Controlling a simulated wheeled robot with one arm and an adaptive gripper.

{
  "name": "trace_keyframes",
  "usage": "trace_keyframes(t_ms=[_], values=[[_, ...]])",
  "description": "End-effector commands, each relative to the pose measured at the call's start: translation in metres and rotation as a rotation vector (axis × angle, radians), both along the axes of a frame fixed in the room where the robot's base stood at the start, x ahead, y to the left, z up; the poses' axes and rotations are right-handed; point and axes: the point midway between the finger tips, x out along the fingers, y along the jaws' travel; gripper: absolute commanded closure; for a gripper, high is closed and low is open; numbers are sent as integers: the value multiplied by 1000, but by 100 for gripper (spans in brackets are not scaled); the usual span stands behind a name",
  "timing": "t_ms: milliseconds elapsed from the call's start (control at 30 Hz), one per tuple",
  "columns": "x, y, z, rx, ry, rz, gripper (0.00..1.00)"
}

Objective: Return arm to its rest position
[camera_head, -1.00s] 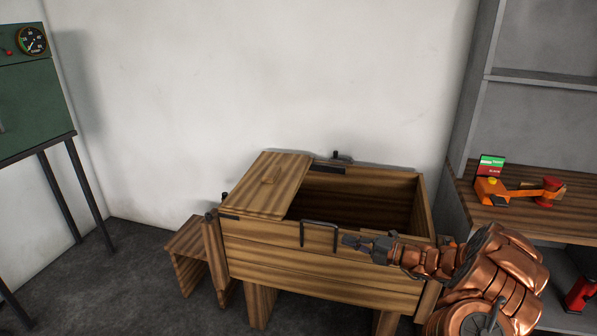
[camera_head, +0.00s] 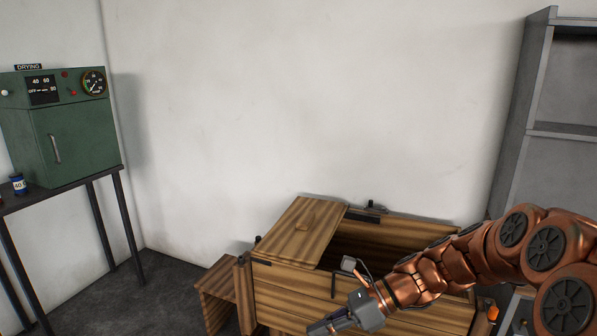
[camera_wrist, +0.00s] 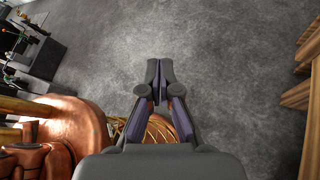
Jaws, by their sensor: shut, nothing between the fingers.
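My gripper (camera_head: 328,326) is at the bottom of the head view, in front of the wooden chest, at the end of my copper arm. In the wrist view my gripper (camera_wrist: 160,68) has its two fingertips together, with nothing between them, over bare grey floor. The wooden chest (camera_head: 300,285) is partly open: its lid (camera_head: 303,232) covers the left part and the right part shows a dark inside. My arm hides the chest's right front.
A green drying cabinet (camera_head: 85,145) stands on a dark table at the left. A small wooden step (camera_head: 217,283) is beside the chest. A grey shelf (camera_head: 535,110) stands at the right. Wooden edges (camera_wrist: 300,95) show at the wrist view's right. The floor below the gripper is clear.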

Motion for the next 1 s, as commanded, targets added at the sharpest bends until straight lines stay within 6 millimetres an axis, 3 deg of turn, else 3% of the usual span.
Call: trace_keyframes(t_ms=[200, 467, 667, 1000], values=[[-63, 3, 9, -121, -251, 268, 100], [-128, -15, 9, -249, -516, 603, 100], [-171, -41, 7, -334, -683, 871, 100], [-229, -101, 8, -450, -893, 1336, 100]])
